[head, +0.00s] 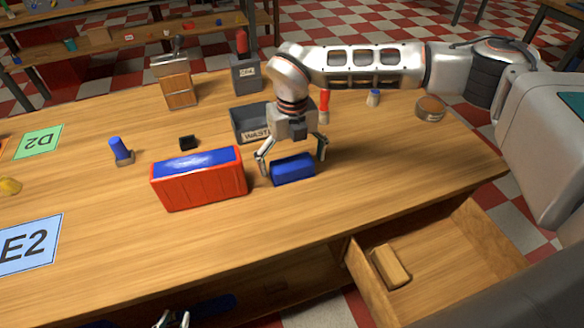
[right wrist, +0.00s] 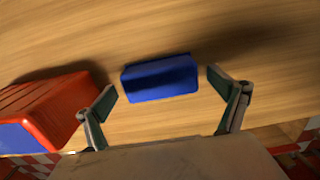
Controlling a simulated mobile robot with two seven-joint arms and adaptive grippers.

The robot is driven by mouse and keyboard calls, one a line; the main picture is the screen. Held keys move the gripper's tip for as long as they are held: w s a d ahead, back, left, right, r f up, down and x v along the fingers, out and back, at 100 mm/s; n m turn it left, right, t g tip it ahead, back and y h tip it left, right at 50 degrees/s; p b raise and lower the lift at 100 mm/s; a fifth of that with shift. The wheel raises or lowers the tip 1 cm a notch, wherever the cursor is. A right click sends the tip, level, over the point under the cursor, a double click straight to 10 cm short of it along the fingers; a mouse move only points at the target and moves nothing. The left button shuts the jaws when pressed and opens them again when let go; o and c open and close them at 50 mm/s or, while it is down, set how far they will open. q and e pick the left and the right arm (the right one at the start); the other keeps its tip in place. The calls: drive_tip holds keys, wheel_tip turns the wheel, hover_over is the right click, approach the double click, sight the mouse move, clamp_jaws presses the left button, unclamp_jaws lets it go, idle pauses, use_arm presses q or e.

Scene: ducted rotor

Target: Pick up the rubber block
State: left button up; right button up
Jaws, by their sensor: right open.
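A blue block (head: 293,170), which looks like the rubber block, lies on the wooden table, right of the red box. My right gripper (head: 291,158) is open above it, one finger toward each end of the block. In the right wrist view the blue block (right wrist: 160,78) sits between the spread fingers (right wrist: 162,86), with a gap at both ends. Nothing is held. My left gripper (head: 174,318) shows only partly at the bottom edge of the head view, low in front of the table; its jaw state is unclear.
A red box with a blue top (head: 198,182) stands close to the left of the block. A grey waste bin (head: 249,122) is behind. An open drawer (head: 440,262) at the front right holds a tan block (head: 390,266). Table room is clear right of the block.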

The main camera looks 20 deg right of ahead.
sight(291, 162)
drive_tip(key=shift+f, duration=0.1)
drive_tip(key=c, duration=1.4)
wheel_tip(291, 162, up, 20)
drive_tip(key=shift+r+p, duration=0.1)
drive_tip(key=shift+p, duration=0.75)
drive_tip(key=o, duration=0.7)
drive_tip(key=c, duration=0.4)
drive_tip(key=shift+o, duration=0.2)
drive_tip(key=shift+a, duration=0.1)
